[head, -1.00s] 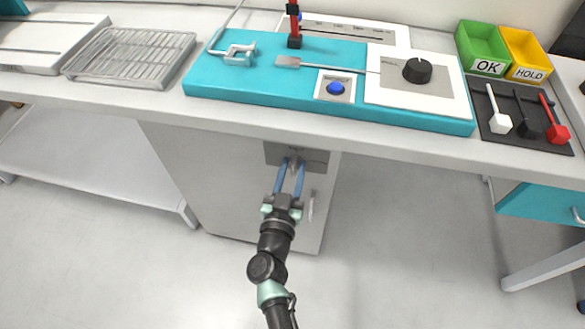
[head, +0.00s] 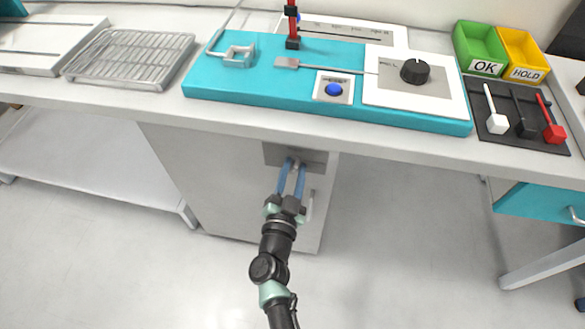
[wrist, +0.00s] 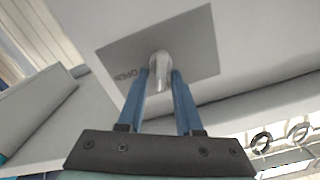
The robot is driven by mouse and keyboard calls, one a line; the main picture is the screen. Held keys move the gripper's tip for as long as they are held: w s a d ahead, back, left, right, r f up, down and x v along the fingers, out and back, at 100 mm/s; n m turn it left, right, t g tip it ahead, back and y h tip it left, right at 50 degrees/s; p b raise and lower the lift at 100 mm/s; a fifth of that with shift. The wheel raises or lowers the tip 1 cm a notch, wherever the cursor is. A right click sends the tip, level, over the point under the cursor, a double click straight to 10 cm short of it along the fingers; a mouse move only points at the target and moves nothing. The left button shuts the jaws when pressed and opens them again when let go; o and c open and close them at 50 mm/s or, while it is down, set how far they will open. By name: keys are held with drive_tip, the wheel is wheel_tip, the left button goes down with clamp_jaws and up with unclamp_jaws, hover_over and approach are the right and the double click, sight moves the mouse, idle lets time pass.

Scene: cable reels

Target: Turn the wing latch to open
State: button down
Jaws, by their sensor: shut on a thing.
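The wing latch (wrist: 160,68) is a small silvery metal piece on a grey plate (wrist: 201,47) with lettering, in the wrist view. In the head view the plate (head: 316,158) is on the front of a grey cabinet (head: 210,185) under the bench. My gripper (head: 295,166) reaches the plate from below, its two blue fingers on either side of the latch. In the wrist view my gripper (wrist: 160,78) is shut on the latch, which looks turned at a slant to the plate's edges. The fingertips partly hide the latch in the head view.
A pale vertical handle (head: 310,206) is on the cabinet front, right of my gripper. The bench edge (head: 230,121) overhangs above. A teal board (head: 225,80) with a knob and a blue button lies on the bench.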

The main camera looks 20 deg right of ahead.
drive_tip(key=m+b, duration=0.1)
drive_tip(key=m, duration=0.7)
drive_tip(key=f+m+b, duration=0.1)
drive_tip(key=m, duration=0.3)
drive_tip(key=shift+s+d+m+b, duration=0.2)
drive_tip(key=shift+d+m+b, duration=0.1)
drive_tip(key=shift+m+b, duration=0.1)
idle(0.3)
drive_tip(key=c, duration=0.9)
unclamp_jaws()
drive_tip(key=p+v, duration=0.2)
drive_tip(key=v, duration=1.1)
